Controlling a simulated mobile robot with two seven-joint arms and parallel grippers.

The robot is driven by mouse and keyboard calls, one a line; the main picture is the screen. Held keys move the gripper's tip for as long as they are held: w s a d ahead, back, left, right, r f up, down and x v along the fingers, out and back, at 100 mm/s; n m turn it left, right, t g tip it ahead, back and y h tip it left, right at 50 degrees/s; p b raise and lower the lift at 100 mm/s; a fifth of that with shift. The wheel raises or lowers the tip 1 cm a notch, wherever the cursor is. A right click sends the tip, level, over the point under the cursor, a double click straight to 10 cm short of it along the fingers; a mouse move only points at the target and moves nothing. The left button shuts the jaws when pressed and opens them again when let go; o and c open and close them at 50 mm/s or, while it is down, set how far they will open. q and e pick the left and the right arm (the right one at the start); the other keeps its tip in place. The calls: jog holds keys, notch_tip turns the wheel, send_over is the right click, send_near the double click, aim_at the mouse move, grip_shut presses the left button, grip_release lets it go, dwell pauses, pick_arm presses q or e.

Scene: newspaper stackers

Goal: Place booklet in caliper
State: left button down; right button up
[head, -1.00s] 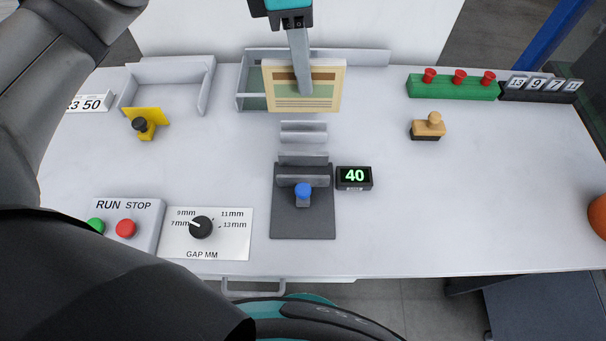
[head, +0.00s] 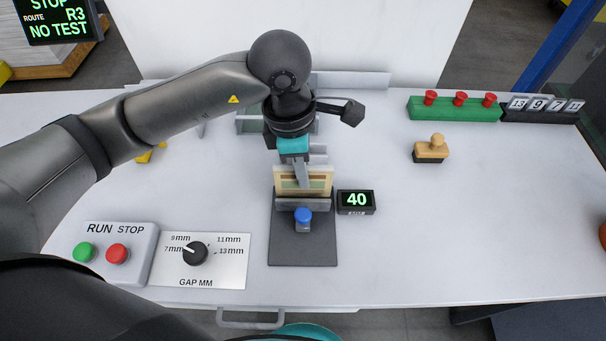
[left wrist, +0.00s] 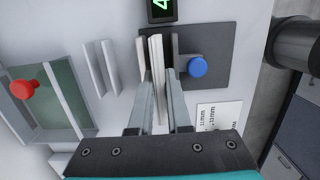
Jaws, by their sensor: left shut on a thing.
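The booklet (head: 291,184), cream with green and brown print, stands upright in my left gripper (head: 303,184). It also shows edge-on in the left wrist view (left wrist: 155,52), between the two fingers (left wrist: 158,84). The caliper has a dark base plate (head: 303,248), upright grey jaws (head: 299,205) and a blue knob (head: 303,216). The booklet is at the caliper's jaws, behind the front jaw in the head view, and its lower edge is hidden there. I cannot tell whether it touches the base. My right gripper is not in view.
A display reading 40 (head: 356,201) stands right of the caliper. The gap dial panel (head: 198,261) and run/stop box (head: 106,253) are at front left. A wooden-handled stamp (head: 431,150) and green block with red knobs (head: 455,109) stand right.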

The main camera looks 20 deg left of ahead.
pick_arm(q)
jog(key=shift+f, duration=0.9)
jog(key=shift+f+b, duration=0.2)
jog(key=shift+b, duration=0.1)
jog(key=c, duration=0.9)
grip_release()
jog(key=shift+o, duration=0.2)
jog(key=shift+r, duration=0.15)
jog(key=shift+r+p, duration=0.3)
jog(key=shift+p, duration=0.05)
jog(key=r, duration=0.3)
jog(key=a+r, duration=0.1)
jog(key=r, duration=0.3)
jog(key=r+p, duration=0.1)
jog(key=r, duration=0.3)
jog(key=shift+s+a+r, duration=0.2)
jog(key=shift+r, duration=0.05)
